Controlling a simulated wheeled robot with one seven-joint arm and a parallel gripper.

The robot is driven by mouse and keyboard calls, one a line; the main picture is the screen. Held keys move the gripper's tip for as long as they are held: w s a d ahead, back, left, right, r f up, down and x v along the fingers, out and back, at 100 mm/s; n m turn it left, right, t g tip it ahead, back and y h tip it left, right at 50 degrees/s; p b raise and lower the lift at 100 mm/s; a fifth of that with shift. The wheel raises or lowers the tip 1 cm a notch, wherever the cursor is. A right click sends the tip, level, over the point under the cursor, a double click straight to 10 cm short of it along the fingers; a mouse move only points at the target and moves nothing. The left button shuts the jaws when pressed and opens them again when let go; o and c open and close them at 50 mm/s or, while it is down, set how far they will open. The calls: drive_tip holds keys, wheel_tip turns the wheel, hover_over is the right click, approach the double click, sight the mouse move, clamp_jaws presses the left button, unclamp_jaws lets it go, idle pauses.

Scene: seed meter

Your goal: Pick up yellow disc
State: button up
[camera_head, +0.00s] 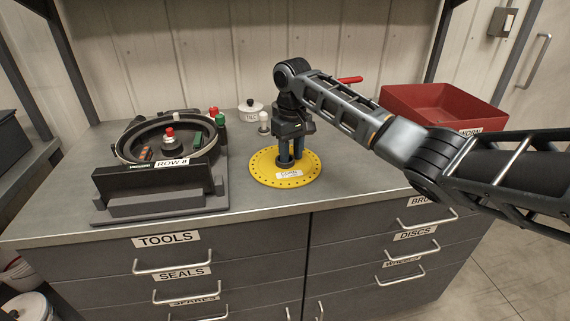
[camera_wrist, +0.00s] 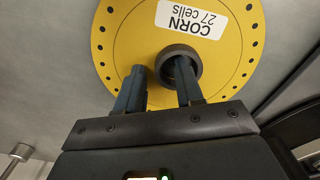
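The yellow disc (camera_head: 262,170) lies flat on the grey bench, with holes around its rim and a white label. In the wrist view the yellow disc (camera_wrist: 120,45) has a label reading CORN 27 cells and a dark hub ring (camera_wrist: 166,53). My gripper (camera_head: 291,160) points down over the disc's middle. In the wrist view my gripper (camera_wrist: 159,72) is open, its two blue fingers apart. One finger is left of the hub ring and the other overlaps the ring's opening. I cannot tell whether that finger is inside the hub or touches it.
A black round seed meter on a stand marked ROW 8 (camera_head: 172,162) is left of the disc. Behind are a white lidded TALC pot (camera_head: 250,113) and a small pale knob-topped item (camera_head: 264,125). A red bin (camera_head: 440,105) stands at the right. Bench front is clear.

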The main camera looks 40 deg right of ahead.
clamp_jaws()
idle(0.4)
